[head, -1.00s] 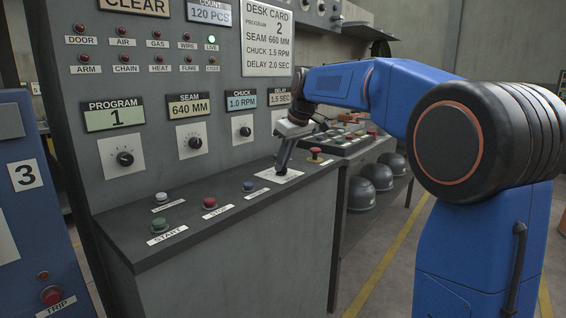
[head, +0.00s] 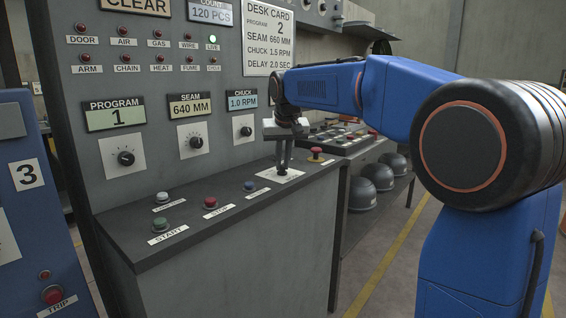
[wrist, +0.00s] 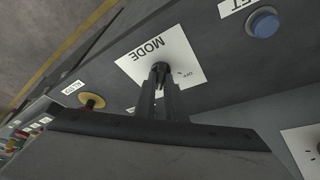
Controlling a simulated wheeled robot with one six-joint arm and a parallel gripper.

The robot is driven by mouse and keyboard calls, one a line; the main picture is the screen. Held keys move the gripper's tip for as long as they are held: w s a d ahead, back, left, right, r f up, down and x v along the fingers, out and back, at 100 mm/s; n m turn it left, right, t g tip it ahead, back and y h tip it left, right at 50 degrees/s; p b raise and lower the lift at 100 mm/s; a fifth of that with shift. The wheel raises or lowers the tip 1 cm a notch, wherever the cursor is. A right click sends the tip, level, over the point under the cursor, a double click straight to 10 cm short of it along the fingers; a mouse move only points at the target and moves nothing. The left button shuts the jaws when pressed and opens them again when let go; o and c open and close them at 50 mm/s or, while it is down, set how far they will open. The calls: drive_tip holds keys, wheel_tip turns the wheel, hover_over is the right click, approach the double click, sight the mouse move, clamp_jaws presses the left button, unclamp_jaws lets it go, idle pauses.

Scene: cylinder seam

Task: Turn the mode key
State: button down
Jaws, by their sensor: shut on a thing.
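The mode key (wrist: 160,67) is a small dark key on a white plate marked MODE (wrist: 188,62), with an OFF mark beside it in the wrist view. In the head view the plate (head: 292,177) lies on the sloping desk top, right of the blue button. My gripper (head: 284,168) points down at the plate and is shut on the key. In the wrist view its fingers (wrist: 161,76) stand on both sides of the key and partly hide it. I cannot read which way the key points.
A red button on a yellow base (head: 316,153) stands close to the right of the plate. The blue button (head: 250,186), red stop button (head: 210,202) and green start button (head: 158,224) lie to the left. The upright panel with dials (head: 195,142) rises behind.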

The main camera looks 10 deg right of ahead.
drive_tip(key=shift+m, duration=0.6)
drive_tip(key=c, duration=1.8)
unclamp_jaws()
drive_tip(key=v, duration=1.7)
drive_tip(key=shift+a+r, duration=0.25)
drive_tip(key=shift+a, duration=0.05)
